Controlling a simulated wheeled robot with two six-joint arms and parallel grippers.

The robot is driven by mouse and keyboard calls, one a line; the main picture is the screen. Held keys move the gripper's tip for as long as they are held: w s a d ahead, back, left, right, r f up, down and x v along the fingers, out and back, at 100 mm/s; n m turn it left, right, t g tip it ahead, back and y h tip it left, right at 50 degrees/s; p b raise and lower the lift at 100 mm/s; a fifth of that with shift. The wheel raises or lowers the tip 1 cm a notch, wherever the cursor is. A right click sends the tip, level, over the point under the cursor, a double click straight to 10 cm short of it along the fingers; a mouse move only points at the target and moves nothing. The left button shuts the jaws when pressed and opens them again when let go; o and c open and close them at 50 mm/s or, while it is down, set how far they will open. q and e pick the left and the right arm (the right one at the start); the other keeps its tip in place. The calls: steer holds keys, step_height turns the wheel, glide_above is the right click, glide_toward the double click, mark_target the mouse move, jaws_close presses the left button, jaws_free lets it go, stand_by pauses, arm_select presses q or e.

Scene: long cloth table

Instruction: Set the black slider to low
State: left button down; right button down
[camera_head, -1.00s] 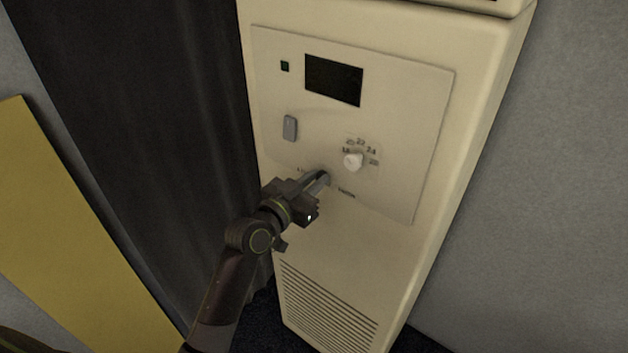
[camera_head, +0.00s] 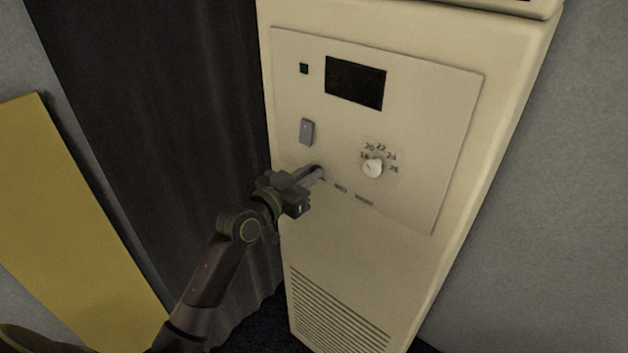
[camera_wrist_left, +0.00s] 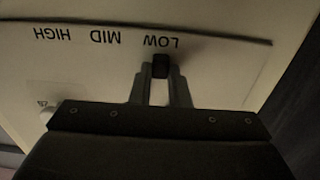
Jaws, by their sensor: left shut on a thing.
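The black slider (camera_wrist_left: 160,67) shows in the left wrist view at the LOW label, with MID and HIGH further to the left, all upside down there. My left gripper (camera_wrist_left: 160,80) is shut on the slider. In the head view my left gripper (camera_head: 316,174) is at the lower left of the control panel (camera_head: 435,150), and its fingers hide the slider. Two labels show to the right of the fingers. My right gripper is in neither view.
Above the fingers are a grey switch (camera_head: 307,131) and a dark display (camera_head: 355,82). A white dial (camera_head: 372,168) with numbers is to the right. A dark curtain (camera_head: 150,120) hangs to the left of the cream cabinet (camera_head: 430,270), and a yellow board (camera_head: 70,210) is further left.

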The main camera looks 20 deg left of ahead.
arm_select(q)
steer(key=shift+r, duration=0.1)
steer(key=c, duration=1.7)
jaws_free()
steer(key=o, duration=0.3)
steer(key=shift+a, duration=0.3)
steer(key=shift+o, duration=0.2)
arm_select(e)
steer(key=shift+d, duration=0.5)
arm_select(q)
steer(key=shift+d, duration=0.15)
